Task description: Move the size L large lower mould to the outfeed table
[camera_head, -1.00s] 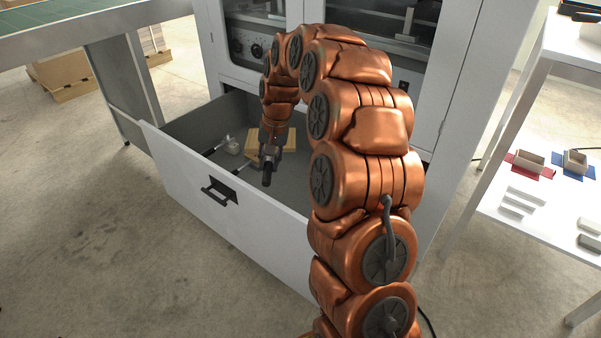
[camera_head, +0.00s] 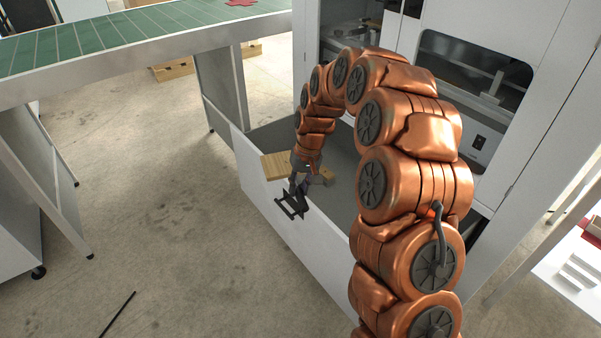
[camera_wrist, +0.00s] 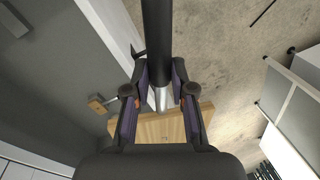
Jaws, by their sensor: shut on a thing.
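A pale wooden block (camera_wrist: 160,128) with a silver shank and thick black handle (camera_wrist: 157,45) appears to be the mould. In the wrist view my gripper (camera_wrist: 160,97) is shut on it at the shank, with the block below the fingers. In the head view the block (camera_head: 276,166) shows beside my gripper (camera_head: 300,181), over the open drawer near its front panel. Its height above the drawer is hard to judge, and my gripper hides part of it. No size marking is readable. A green-topped table (camera_head: 120,33) stands at upper left.
The white machine cabinet (camera_head: 548,75) rises behind. A white table (camera_head: 575,270) stands at right. Floor left of the drawer is mostly clear.

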